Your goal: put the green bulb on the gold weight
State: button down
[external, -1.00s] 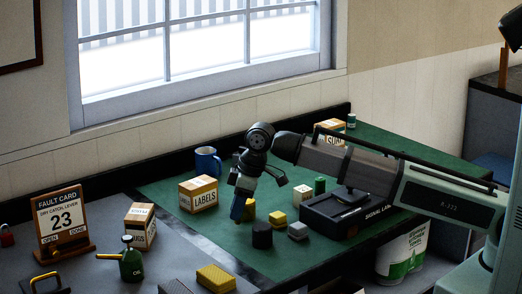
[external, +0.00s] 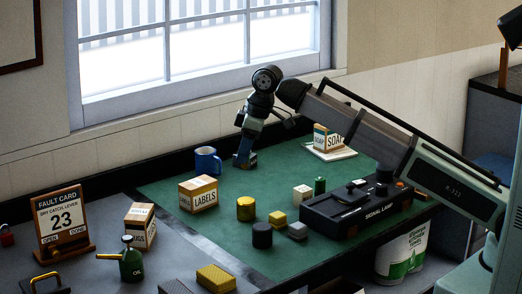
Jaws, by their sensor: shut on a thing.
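A small green cylinder (external: 320,185), which looks like the green bulb, stands upright on the green mat by the lamp box, behind and right of the gold weight. The gold weight (external: 246,208) is a short yellow cylinder standing on the mat, with nothing on top of it. My gripper (external: 244,163) points down at the back of the mat, behind the gold weight and right of the blue mug. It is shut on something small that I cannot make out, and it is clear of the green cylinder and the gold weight.
A black cylinder (external: 262,235), a yellow block (external: 277,219), a grey block (external: 297,230) and a white block (external: 302,194) stand nearby. The signal lamp box (external: 349,209) is to the right. The labels box (external: 198,193) and blue mug (external: 207,161) are left.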

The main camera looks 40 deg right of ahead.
jog(key=shift+w+d+f, duration=0.15)
jog(key=shift+d, duration=0.15)
jog(key=shift+f, duration=4.55)
jog(key=shift+f, duration=0.1)
jog(key=c, duration=0.9)
grip_release()
jog(key=v, duration=1.2)
